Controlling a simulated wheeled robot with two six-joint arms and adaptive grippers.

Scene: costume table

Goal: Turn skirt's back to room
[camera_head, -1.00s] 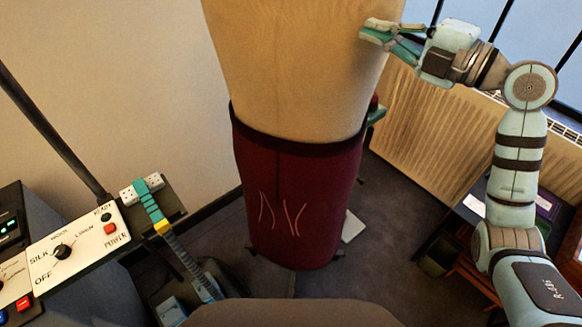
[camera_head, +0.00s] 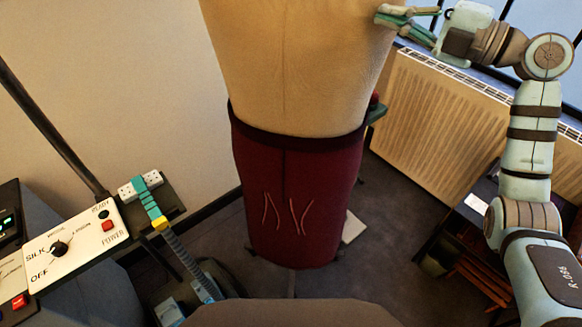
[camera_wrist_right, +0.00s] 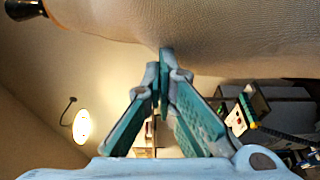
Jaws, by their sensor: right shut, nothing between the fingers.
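A dark red skirt (camera_head: 325,195) hangs on a beige dress form (camera_head: 290,70) in the middle of the head view. The far side of the skirt is hidden. My right gripper (camera_head: 382,16) is at the form's upper right edge, well above the skirt. Its fingers are shut and empty. In the right wrist view, the fingertips (camera_wrist_right: 161,62) meet at the form's surface (camera_wrist_right: 210,35); whether they touch it I cannot tell. My left gripper is not in view.
A control panel (camera_head: 75,245) with a dial and a power button stands at the left. A turquoise-handled tool with a hose (camera_head: 160,222) is beside it. A radiator (camera_head: 440,120) and a low dark shelf (camera_head: 470,240) are at the right.

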